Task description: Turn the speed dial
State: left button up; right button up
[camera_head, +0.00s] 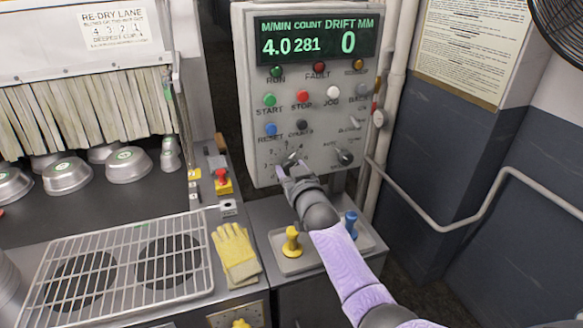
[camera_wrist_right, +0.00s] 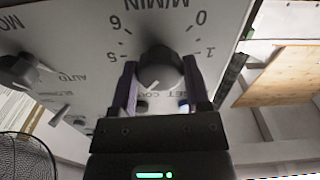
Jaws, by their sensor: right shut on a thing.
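The speed dial (camera_wrist_right: 158,68) is a dark round knob on the grey control panel (camera_head: 245,110). In the right wrist view it appears upside down under the M/MIN label, with 6, 5, 0 and 1 marked around it. A light pointer mark on its face points down and slightly left there. My right gripper (camera_wrist_right: 160,78) is shut on the dial, one finger on each side. In the head view my right gripper (camera_head: 290,168) reaches the panel's lower left and partly hides the dial. The display (camera_head: 318,38) reads M/MIN 4.0, count 281, drift 0. My left gripper is out of view.
Another knob (camera_head: 344,157) sits right of the dial, with several coloured buttons above. Below are a grey tray (camera_head: 290,266) with a yellow-handled stamp-like piece (camera_head: 291,242) and a blue one (camera_head: 350,223), yellow gloves (camera_head: 235,252) and a wire rack (camera_head: 130,262). Pipes run right of the panel.

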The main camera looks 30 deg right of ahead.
jog(key=shift+f+m, duration=0.1)
jog(key=shift+m, duration=0.4)
jog(key=o, duration=1.3)
jog(key=shift+c, duration=0.2)
jog(key=p+v, duration=0.3)
jog(key=v, duration=0.7)
